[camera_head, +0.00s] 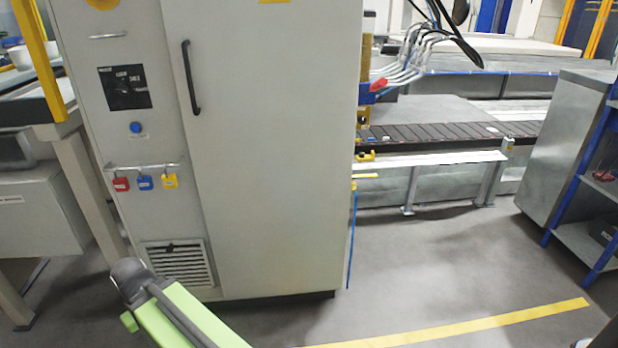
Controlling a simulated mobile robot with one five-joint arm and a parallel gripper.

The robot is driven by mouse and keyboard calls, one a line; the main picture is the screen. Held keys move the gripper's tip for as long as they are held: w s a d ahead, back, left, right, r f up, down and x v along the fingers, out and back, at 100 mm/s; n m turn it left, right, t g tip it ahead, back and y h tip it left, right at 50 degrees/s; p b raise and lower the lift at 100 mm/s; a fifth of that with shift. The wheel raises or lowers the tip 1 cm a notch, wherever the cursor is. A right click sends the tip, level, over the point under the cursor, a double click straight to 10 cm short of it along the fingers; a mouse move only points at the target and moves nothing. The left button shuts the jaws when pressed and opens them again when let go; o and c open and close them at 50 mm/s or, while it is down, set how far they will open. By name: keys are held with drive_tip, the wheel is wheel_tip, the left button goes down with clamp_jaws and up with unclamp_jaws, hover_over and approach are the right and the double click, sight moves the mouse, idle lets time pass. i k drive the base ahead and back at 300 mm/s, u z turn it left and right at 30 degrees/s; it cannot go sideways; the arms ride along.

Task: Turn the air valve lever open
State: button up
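A small red part (378,85) shaped like a lever sits on a blue body at the right edge of the grey cabinet (290,150), beside several pale hoses (402,70). It looks like the air valve lever, but it is small and I cannot tell its exact position. Part of the blue body is hidden by the cabinet edge. My green arm link with its dark joint shows at the bottom left, in front of the cabinet's lower part and well apart from the red part. My gripper's fingers do not show.
Red (121,184), blue (145,183) and yellow (169,181) padlocks hang on the cabinet front. A conveyor (440,133) runs behind at the right. A grey metal cabinet (560,140) with blue-framed shelves stands far right. The floor between is clear, crossed by a yellow line (470,326).

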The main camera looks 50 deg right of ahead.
sight(373, 175)
drive_tip(key=z, duration=0.6)
drive_tip(key=k, duration=0.1)
drive_tip(key=u, duration=1.7)
drive_tip(key=k, duration=1)
drive_tip(key=z, duration=0.7)
drive_tip(key=i, duration=0.5)
drive_tip(key=z, duration=1.35)
drive_tip(key=i, duration=0.5)
drive_tip(key=u, duration=0.15)
drive_tip(key=k, duration=0.45)
drive_tip(key=u, duration=0.6)
drive_tip(key=i, duration=0.1)
drive_tip(key=z, duration=0.5)
